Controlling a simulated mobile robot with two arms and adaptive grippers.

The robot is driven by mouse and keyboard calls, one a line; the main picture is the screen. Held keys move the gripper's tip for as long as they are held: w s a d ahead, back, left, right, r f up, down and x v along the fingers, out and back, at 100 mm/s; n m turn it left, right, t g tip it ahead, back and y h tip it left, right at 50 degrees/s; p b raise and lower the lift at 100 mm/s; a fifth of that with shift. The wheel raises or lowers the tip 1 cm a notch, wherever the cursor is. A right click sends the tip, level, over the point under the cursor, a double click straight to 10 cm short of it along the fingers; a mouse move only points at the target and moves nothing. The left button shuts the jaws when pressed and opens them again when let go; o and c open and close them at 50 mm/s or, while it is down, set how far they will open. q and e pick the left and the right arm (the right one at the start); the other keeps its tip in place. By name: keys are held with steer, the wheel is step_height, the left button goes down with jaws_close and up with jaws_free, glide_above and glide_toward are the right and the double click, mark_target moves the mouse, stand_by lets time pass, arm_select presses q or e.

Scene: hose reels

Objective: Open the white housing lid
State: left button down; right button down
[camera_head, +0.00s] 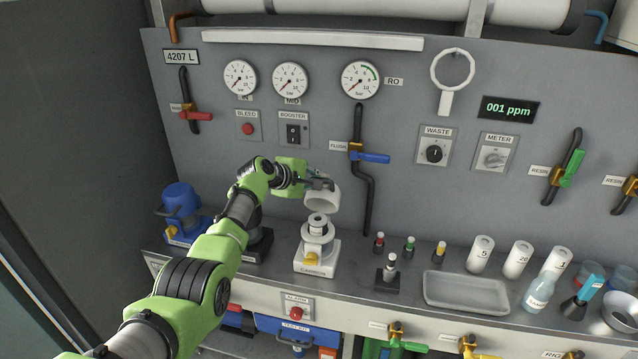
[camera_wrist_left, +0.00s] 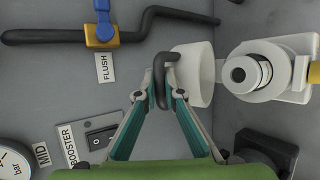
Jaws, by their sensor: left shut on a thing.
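The white housing lid (camera_head: 322,199) is a cup-shaped cap, raised and tilted above the back of its white housing (camera_head: 316,262), which carries a partly hidden label. The open housing shows a white cartridge (camera_head: 318,222) inside. In the left wrist view the lid (camera_wrist_left: 196,74) stands beside the housing (camera_wrist_left: 290,88), away from the cartridge top. My left gripper (camera_head: 316,182) is shut on the lid's dark loop handle (camera_wrist_left: 159,70). The teal fingertips (camera_wrist_left: 160,94) meet around it. My right gripper is out of view.
A blue housing (camera_head: 181,203) and a dark-based one (camera_head: 258,246) stand to the left. A black pipe with a blue flush valve handle (camera_head: 372,158) runs down the panel close to the lid. Small bottles and a grey tray (camera_head: 465,291) stand right.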

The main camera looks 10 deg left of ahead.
arm_select(q)
steer(key=shift+w+r, duration=0.1)
steer(key=shift+w, duration=0.05)
stand_by(0.4)
steer(key=c, duration=2.4)
jaws_free()
steer(key=v, duration=1.2)
